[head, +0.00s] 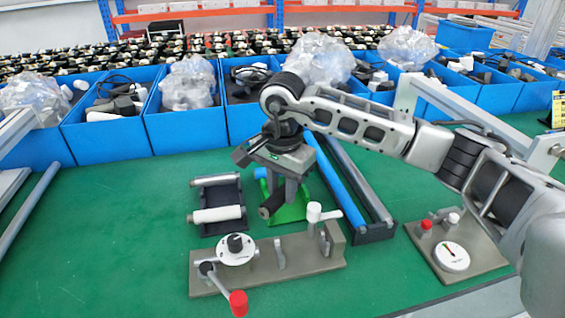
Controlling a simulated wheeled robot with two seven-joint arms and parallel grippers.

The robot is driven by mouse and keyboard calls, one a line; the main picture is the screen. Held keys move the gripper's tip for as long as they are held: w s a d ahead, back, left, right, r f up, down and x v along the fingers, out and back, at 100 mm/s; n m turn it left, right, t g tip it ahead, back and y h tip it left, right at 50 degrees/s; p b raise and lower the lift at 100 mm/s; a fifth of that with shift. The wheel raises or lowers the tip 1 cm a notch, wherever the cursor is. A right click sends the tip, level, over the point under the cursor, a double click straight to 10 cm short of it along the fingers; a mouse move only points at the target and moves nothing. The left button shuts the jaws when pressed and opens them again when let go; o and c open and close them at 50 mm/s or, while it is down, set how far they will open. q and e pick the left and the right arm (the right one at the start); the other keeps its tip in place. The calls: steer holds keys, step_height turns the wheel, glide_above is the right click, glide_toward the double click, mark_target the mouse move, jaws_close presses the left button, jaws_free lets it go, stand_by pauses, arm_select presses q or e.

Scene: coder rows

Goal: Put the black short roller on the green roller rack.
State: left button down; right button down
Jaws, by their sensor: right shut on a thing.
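The green roller rack (297,208) lies on the green table near the middle of the view. The black short roller (270,206) is a dark cylinder at the front left of the rack, partly hidden behind my gripper. My right gripper (286,188) points down over the rack and is shut on the black short roller. The roller is at or just above the rack; I cannot tell whether it touches it. My left gripper is not in view.
A dark rack with white rollers (217,215) stands just left. A longer rack with a blue roller (342,185) stands just right. A grey fixture with a dial and red-tipped crank (300,262) lies in front, another fixture (475,262) at right. Blue bins (108,139) line the back.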

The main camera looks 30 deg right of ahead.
steer(key=w+d+m, duration=0.1)
steer(key=m, duration=0.1)
steer(key=w+d+f+m, duration=0.1)
steer(key=m, duration=0.2)
steer(key=w+d+f+m+b, duration=0.1)
steer(key=m, duration=0.2)
steer(key=shift+w+f, duration=0.2)
steer(key=shift+w, duration=0.15)
steer(key=shift+f+b, duration=0.35)
steer(key=shift+f, duration=0.15)
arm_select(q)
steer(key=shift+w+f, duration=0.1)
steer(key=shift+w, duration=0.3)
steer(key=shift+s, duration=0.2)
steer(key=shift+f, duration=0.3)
arm_select(e)
steer(key=shift+a, duration=0.1)
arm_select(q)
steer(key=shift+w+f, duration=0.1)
arm_select(e)
steer(key=shift+f, duration=0.15)
